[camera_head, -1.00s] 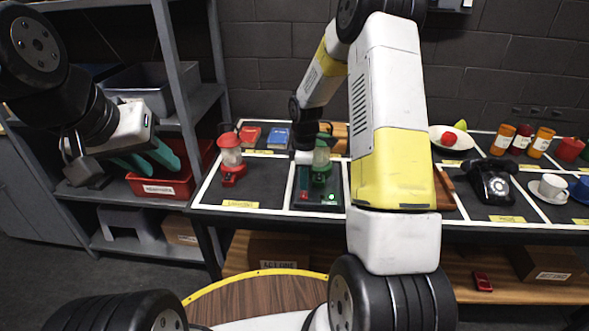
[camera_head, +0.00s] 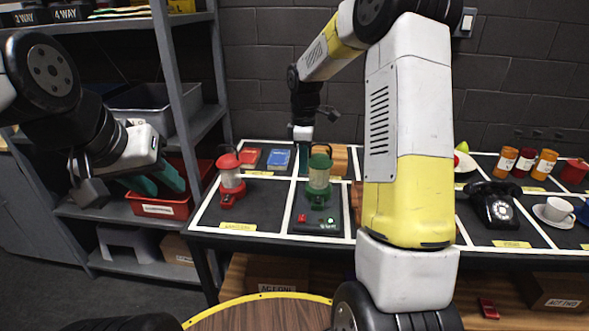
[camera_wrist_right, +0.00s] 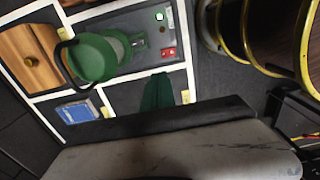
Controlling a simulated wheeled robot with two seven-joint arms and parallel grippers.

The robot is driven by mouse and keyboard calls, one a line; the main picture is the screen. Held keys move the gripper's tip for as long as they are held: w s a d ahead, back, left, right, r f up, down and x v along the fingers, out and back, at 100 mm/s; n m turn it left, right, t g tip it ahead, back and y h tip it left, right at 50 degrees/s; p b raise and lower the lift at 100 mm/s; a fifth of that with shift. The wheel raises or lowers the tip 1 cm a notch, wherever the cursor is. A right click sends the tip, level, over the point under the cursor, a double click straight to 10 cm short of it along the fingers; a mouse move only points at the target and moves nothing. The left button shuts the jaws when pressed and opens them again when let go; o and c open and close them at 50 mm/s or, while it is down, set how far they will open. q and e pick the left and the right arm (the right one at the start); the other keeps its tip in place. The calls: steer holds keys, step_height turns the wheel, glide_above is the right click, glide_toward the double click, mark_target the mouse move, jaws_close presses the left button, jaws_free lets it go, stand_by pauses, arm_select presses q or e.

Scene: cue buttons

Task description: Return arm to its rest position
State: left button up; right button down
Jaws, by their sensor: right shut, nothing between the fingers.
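My right arm reaches over the table from the right. Its gripper (camera_head: 304,168) points down behind and left of the green lantern (camera_head: 319,178), with its teal fingers together and nothing between them. In the right wrist view the teal fingertip (camera_wrist_right: 158,90) hangs apart from the green lantern (camera_wrist_right: 92,57). A dark button box with a red button (camera_head: 302,218) and a lit green button (camera_head: 331,221) sits at the lantern's foot. My left gripper (camera_head: 158,184) hangs at the left before the shelf, its teal fingers apart and empty.
A red lantern (camera_head: 230,180) stands left of the green one. A black telephone (camera_head: 494,205), bottles and cups stand at the right. A red bin (camera_head: 160,208) sits on the left shelf.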

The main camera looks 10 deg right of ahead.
steer(key=shift+r, duration=0.25)
